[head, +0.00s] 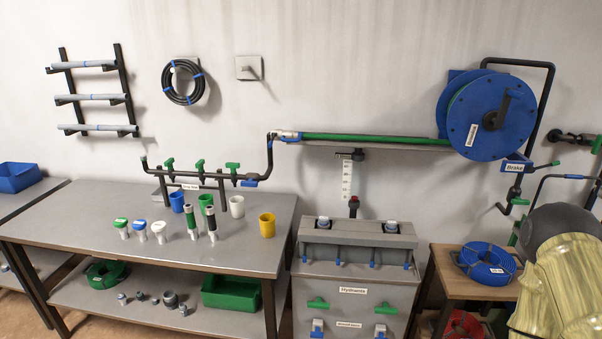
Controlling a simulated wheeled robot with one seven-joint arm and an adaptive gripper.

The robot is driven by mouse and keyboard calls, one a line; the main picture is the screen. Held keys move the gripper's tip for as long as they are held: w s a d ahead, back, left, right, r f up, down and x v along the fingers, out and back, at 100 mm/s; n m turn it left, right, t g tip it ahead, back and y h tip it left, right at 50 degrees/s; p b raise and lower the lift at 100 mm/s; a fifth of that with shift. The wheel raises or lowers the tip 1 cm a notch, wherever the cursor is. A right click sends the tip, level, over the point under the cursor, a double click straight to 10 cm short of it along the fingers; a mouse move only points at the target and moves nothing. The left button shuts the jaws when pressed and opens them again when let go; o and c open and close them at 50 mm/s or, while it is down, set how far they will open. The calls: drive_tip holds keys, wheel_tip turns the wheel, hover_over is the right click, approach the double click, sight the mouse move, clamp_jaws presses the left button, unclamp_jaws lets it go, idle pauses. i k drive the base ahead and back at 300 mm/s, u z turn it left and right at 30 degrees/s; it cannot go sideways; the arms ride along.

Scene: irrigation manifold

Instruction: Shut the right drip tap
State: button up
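The manifold pipe (215,177) is a dark pipe on a stand at the back of the workbench, with a small white label (189,187). Three green taps stand on it in a row: the left tap (169,162), the middle tap (200,164) and the right drip tap (232,166). The right tap's handle looks wider, lying along the picture's left-right direction; the other two look narrower and slanted. Whether each is open or shut is too small to tell. My gripper is not in view; what looks like part of my arm fills the lower right corner.
Cups, including a yellow cup (267,224), and several fittings stand on the workbench (110,215) in front of the manifold. A grey hydrant cabinet (352,290) stands right of it. A blue hose reel (490,115) and a wooden table (450,260) are further right.

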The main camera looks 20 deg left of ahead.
sight(232, 166)
drive_tip(key=z, duration=0.25)
drive_tip(key=k, duration=0.45)
drive_tip(key=z, duration=0.15)
drive_tip(key=i, duration=1.4)
drive_tip(key=u, duration=1.65)
drive_tip(key=i, duration=0.65)
drive_tip(key=u, duration=0.75)
